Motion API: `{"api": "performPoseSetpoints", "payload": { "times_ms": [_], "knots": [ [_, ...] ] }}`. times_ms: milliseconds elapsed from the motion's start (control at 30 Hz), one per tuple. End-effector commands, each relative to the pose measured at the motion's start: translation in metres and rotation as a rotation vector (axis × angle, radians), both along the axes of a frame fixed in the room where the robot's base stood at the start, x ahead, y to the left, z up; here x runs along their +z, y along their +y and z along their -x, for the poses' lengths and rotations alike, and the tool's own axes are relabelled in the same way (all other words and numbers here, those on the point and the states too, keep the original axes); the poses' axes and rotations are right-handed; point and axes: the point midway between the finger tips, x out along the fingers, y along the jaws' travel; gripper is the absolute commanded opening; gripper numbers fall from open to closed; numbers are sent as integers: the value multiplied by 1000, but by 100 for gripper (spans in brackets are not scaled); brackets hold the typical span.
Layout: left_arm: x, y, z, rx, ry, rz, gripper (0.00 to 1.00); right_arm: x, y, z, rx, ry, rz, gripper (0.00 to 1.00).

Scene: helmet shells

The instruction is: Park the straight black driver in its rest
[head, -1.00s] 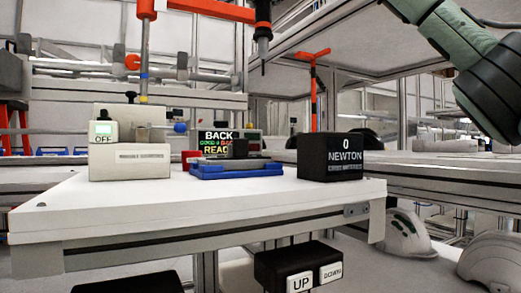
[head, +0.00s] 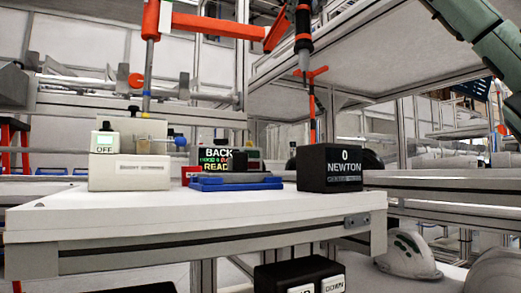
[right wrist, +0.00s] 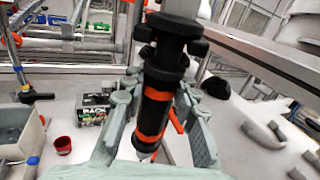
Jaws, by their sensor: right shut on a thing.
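The straight black driver (head: 303,50) has orange bands. It hangs upright, tip down, near the end of a jointed red arm (head: 215,25) above the back of the white table. In the right wrist view the driver (right wrist: 152,112) stands between the fingers of my right gripper (right wrist: 157,98), which is shut on it. My left gripper is out of view.
On the white table (head: 110,215) stand a white box with an OFF display (head: 130,172), a blue tray (head: 235,184), a text screen (head: 217,158) and a black NEWTON box (head: 343,168). A red cup (right wrist: 63,145) shows in the wrist view. White helmet shells (head: 408,255) lie lower right.

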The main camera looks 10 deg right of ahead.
Motion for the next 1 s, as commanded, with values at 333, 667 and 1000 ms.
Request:
{"api": "performPoseSetpoints", "payload": {
  "times_ms": [333,667,1000],
  "knots": [
    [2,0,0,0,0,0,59,0,0,-1,-1,0,0,0],
    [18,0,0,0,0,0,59,2,-16,-26,-2,2,0,0],
    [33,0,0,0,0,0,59,1,-32,-54,-2,1,0,0]
  ]
}}
